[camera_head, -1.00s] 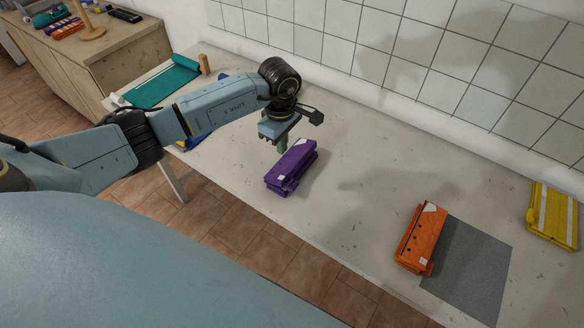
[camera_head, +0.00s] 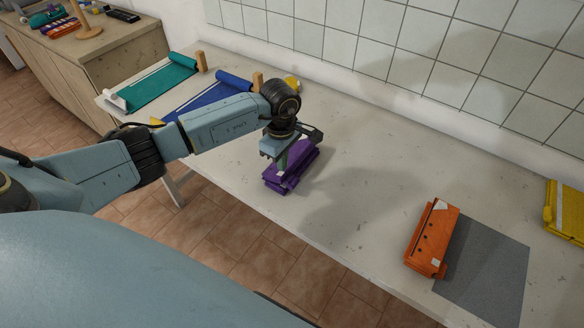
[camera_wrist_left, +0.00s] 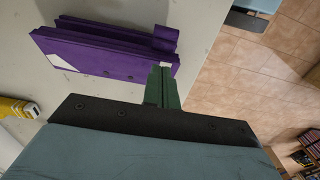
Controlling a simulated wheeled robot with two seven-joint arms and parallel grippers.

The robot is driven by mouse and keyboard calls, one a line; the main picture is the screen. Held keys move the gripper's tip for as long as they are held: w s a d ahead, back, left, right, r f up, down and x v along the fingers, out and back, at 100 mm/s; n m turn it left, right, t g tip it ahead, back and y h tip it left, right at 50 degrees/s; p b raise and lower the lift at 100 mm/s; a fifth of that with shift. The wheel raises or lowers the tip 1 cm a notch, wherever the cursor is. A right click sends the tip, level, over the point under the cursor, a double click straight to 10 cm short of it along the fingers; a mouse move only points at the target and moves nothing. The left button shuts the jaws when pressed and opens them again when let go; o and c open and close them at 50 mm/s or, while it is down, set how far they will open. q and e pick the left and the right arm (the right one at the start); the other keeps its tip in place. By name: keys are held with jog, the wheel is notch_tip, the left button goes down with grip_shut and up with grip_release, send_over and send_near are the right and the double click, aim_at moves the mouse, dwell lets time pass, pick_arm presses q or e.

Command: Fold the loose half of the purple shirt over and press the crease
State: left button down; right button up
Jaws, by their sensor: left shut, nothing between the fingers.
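The purple shirt (camera_head: 288,176) lies on the table near its front edge as a folded, layered bundle, with a white patch at one corner. It also shows in the left wrist view (camera_wrist_left: 100,58), with a rolled part at its right end. My left gripper (camera_head: 284,163) is over the shirt and hides part of it. In the left wrist view its green fingers (camera_wrist_left: 162,82) are together and empty, with their tips at the shirt's edge beside a white patch. I cannot tell whether they touch it. My right gripper is not in view.
A blue garment (camera_head: 205,103) and a green garment (camera_head: 155,88) lie behind my left arm. An orange folded shirt (camera_head: 432,238) lies by a grey mat (camera_head: 485,272), and a yellow one (camera_head: 566,210) is at the far right. The table (camera_head: 350,180) is clear between purple and orange.

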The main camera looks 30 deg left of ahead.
aim_at(288, 180)
pick_arm(q)
jog(key=shift+d+f+b, duration=0.55)
jog(key=shift+f+b, duration=0.2)
jog(key=shift+f, duration=0.15)
jog(key=shift+d+f+b, duration=0.35)
jog(key=shift+f+b, duration=0.3)
jog(key=shift+f, duration=0.05)
jog(key=shift+f+b, duration=0.35)
jog(key=shift+s+r, duration=0.1)
dwell(0.4)
